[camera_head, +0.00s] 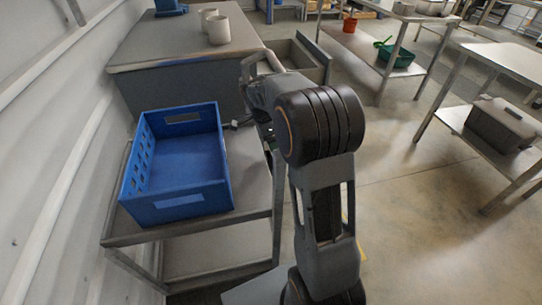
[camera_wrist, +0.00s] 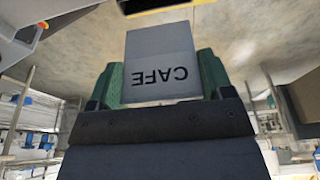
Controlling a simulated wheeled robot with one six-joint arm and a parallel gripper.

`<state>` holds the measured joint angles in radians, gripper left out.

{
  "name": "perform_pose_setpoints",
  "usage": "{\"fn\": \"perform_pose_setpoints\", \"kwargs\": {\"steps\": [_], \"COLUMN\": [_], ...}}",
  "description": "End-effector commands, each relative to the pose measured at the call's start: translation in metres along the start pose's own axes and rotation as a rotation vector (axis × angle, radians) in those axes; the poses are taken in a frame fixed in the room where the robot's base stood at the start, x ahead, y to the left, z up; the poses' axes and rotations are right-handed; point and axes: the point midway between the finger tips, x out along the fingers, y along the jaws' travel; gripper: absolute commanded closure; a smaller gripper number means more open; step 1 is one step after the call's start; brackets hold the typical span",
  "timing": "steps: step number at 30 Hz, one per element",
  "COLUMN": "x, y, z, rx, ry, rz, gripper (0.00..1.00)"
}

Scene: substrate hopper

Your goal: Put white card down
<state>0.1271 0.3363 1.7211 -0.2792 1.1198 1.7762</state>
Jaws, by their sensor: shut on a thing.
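A white card (camera_wrist: 160,50), greyish in this light, shows in the wrist view with the dark word "CAFE" upside down. My gripper (camera_wrist: 160,76) is shut on it, with one green finger at each side. The card's outer edge sticks out past the fingers. In the head view my arm covers most of the gripper, and I cannot make out the card there.
An empty blue crate (camera_head: 178,205) stands on a metal cart (camera_head: 255,203) at the left. Behind it, a grey workbench (camera_head: 165,62) carries pale cups (camera_head: 219,30) and has an open drawer (camera_head: 305,62). Shelves with a grey bin (camera_head: 502,124) stand right; floor between is clear.

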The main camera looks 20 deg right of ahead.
Motion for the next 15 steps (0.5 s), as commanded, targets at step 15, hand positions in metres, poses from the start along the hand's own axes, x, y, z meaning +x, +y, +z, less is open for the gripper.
{"fn": "perform_pose_setpoints", "kwargs": {"steps": [15], "x": [0.060], "y": [0.000], "z": [0.018], "rx": [-0.007], "ry": [-0.001], "rz": [0.000], "gripper": [0.49]}}
